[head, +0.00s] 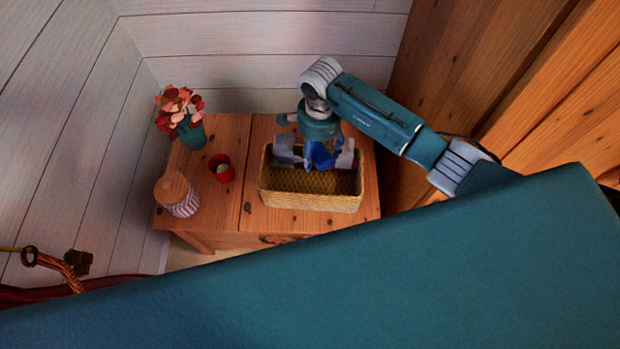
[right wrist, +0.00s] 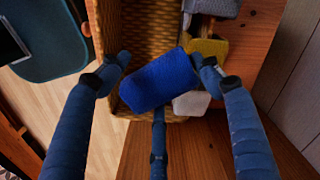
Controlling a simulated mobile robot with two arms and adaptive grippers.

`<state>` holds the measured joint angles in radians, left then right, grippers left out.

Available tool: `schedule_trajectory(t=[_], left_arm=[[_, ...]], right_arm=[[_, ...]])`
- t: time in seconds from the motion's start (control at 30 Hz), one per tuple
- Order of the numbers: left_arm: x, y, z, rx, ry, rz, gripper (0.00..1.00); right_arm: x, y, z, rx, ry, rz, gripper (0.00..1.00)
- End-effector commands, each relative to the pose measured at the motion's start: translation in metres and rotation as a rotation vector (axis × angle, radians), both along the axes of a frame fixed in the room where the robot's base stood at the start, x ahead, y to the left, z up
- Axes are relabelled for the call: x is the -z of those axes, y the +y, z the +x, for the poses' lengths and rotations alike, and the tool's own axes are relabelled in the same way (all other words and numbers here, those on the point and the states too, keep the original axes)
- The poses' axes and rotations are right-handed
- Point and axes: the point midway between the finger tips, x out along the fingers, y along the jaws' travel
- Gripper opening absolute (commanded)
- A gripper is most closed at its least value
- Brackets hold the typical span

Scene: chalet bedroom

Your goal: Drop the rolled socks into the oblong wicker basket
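The oblong wicker basket (head: 310,199) stands on a wooden stand. Its woven wall also shows in the right wrist view (right wrist: 107,25), and its visible inside looks bare. My right gripper (head: 320,152) is low over the back part of the basket. The rolled socks, a bright blue bundle (right wrist: 160,80), lie tilted between its fingertips (right wrist: 164,64), which touch or nearly touch both ends. The blue bundle also shows in the head view (head: 322,158), partly covered by the gripper. The bundle appears held above the basket's inside. My left gripper is not in view.
Grey (right wrist: 212,7), yellow (right wrist: 208,48) and white (right wrist: 191,103) pieces lie along the basket's back side. To its left stand a red cup (head: 221,168), a lidded striped jar (head: 177,195) and a teal flower vase (head: 193,134). Wooden boards rise at the right.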

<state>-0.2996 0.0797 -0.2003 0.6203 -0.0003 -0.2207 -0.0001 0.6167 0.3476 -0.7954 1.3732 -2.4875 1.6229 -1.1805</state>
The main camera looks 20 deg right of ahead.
Motion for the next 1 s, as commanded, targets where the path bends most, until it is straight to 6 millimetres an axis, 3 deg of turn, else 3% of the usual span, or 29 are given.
schedule_trajectory(t=[0.1, 0.47, 1.0], left_arm=[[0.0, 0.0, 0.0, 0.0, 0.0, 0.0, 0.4], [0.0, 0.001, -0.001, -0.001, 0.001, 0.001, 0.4], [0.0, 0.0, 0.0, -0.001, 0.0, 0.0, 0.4]], right_arm=[[0.0, 0.0, 0.0, 0.0, 0.0, 0.0, 0.85], [-0.006, 0.0, 0.001, -0.001, -0.002, 0.0, 0.85], [-0.104, 0.0, 0.001, -0.001, -0.003, 0.0, 0.85]])
